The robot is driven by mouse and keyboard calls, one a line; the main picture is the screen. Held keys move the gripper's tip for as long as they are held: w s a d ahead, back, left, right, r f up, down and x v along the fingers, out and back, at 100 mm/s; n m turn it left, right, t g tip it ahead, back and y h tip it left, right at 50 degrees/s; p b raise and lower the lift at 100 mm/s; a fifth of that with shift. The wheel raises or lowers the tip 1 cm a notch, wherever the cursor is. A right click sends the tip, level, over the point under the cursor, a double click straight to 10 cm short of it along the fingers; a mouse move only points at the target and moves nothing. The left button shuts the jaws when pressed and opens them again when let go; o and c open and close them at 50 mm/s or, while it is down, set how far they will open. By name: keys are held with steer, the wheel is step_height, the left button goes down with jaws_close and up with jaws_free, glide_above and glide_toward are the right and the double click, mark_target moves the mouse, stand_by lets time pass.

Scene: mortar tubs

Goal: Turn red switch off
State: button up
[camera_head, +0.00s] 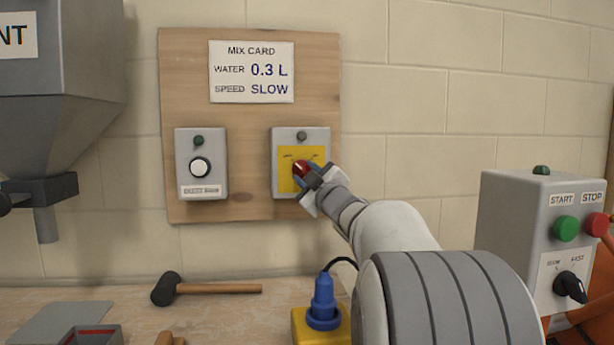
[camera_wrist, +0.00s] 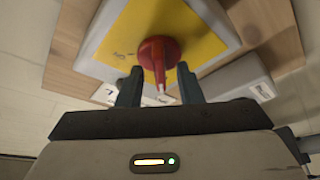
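The red switch (camera_head: 300,169) is a rotary knob on a yellow plate, on a grey box (camera_head: 284,188) at the right of a wooden board. In the wrist view the red switch (camera_wrist: 158,54) shows its handle bar pointing down the picture, toward my gripper. My gripper (camera_head: 309,178) is at the switch, coming from the lower right. In the wrist view my gripper's two fingers (camera_wrist: 160,88) are apart, one on each side of the handle, with gaps visible. The small lamp (camera_head: 301,136) above the switch looks dark. The plate's lettering is too small to read.
A second grey box (camera_head: 201,176) with a white knob is left on the board (camera_head: 250,212). A mallet (camera_head: 205,288) lies on the bench below. A blue plug (camera_head: 323,300) stands in a yellow socket. A control box (camera_head: 530,220) with buttons is at right.

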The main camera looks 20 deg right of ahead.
steer(key=v, duration=0.8)
steer(key=shift+p, duration=0.3)
steer(key=shift+w+r, duration=0.1)
